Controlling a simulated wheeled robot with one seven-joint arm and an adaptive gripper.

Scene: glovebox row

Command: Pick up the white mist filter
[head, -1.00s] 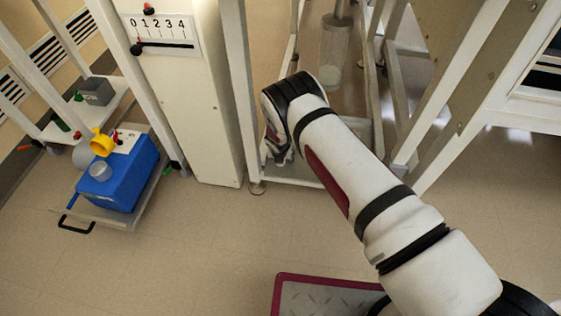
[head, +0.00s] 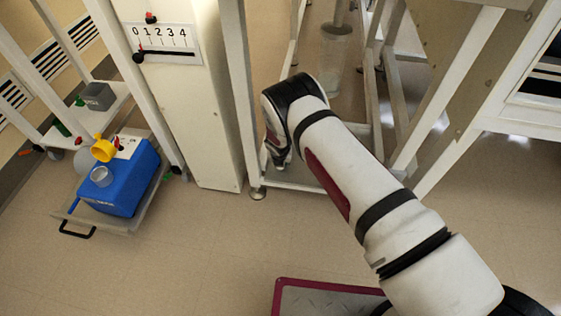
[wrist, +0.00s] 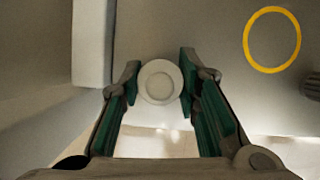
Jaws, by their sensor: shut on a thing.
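The white mist filter (wrist: 160,82) shows in the wrist view as a round white piece with a raised rim, seen end-on. My gripper (wrist: 161,76) has its two green-padded fingers on either side of it, shut on it. In the head view my gripper (head: 277,155) hangs at the end of my arm, low beside the white frame's front leg. My wrist hides part of the fingers there, and I cannot make out the filter in that view.
A white frame leg (head: 243,100) and a cabinet with a 0–4 scale (head: 164,43) stand left of my gripper. A clear cylinder (head: 333,60) is behind it. A blue unit (head: 125,182) sits on a low cart at left. A yellow ring (wrist: 272,15) marks the wrist view's upper right.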

